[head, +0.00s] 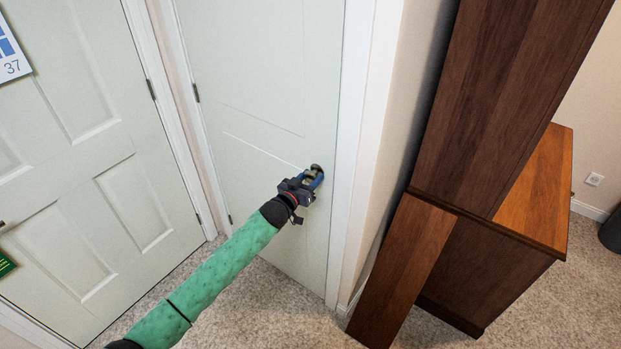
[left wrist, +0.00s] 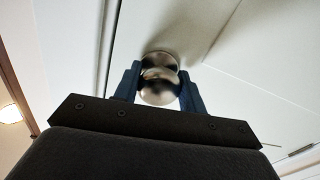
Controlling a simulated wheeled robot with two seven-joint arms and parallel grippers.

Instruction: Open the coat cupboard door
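The coat cupboard door (head: 262,60) is a pale panelled door in a white frame, and it looks closed. Its hinges show on its left edge. A round metal knob (head: 316,168) sits near its right edge. My left gripper (head: 312,178) is at the knob, its blue fingers on either side of it. In the left wrist view the knob (left wrist: 159,88) lies between the two fingers (left wrist: 159,92), which appear to touch it on both sides. My right gripper is not in view.
Another pale door (head: 80,110) with a calendar (head: 10,55) stands to the left. A dark wooden hutch (head: 490,110) stands on the right, with a wooden board (head: 402,270) at its left side. Carpet (head: 270,310) in front of the cupboard is clear.

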